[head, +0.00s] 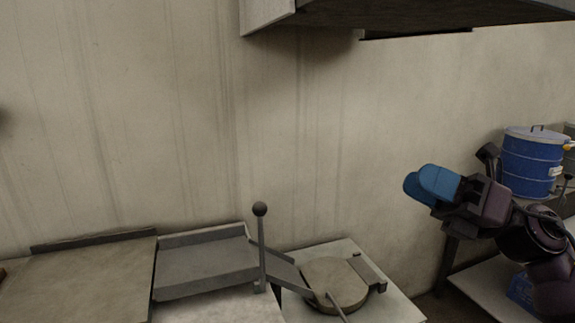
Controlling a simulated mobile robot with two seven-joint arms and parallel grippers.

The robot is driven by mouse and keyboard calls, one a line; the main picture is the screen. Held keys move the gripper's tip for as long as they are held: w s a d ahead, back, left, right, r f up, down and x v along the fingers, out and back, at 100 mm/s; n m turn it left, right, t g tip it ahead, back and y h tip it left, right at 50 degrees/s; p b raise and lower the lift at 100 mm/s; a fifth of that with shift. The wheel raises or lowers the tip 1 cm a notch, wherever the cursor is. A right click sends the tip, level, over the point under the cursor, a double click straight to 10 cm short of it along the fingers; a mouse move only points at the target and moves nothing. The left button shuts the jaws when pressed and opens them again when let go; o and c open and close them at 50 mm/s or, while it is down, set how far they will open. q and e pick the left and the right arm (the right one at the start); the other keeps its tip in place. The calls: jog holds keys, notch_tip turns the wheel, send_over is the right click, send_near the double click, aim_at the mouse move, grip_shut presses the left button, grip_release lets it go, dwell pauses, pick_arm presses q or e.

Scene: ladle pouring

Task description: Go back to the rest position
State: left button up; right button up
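My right gripper (431,185), with blue fingertips, is raised at the right side of the head view, in front of the wall. Its fingers point left. The two blue pads overlap from this angle, so any gap between them is hidden. No held object shows at the fingertips. My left gripper is not in view.
A steel counter (85,283) and a grey appliance with a ball-topped lever (260,210) stand at lower left. A round hotplate (336,284) sits right of them. A blue drum (532,162) stands behind my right arm. A hood (400,14) hangs above.

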jog(key=d+f+m+t+h, duration=0.3)
jog(key=f+m+t+h, duration=0.15)
jog(key=f+m, duration=0.55)
jog(key=d+f+m+t+h, duration=0.35)
jog(key=f+m+h, duration=0.25)
jog(key=f+m, duration=0.4)
jog(key=d+f+m+t+h, duration=0.3)
jog(key=f+m+t+h, duration=0.25)
jog(key=f+m, duration=0.4)
jog(key=s+f+m+g+h, duration=0.2)
jog(key=s+f+m+g, duration=0.2)
jog(key=s+f, duration=0.5)
jog(key=s+a+f+m+g+h, duration=0.1)
jog(key=s+f+m+g+h, duration=0.2)
jog(key=s+f+m, duration=0.5)
notch_tip(320, 180, down, 6)
jog(key=shift+s+g, duration=0.65)
jog(key=shift+g, duration=0.2)
jog(key=shift+a+m, duration=0.1)
jog(key=shift+m, duration=0.15)
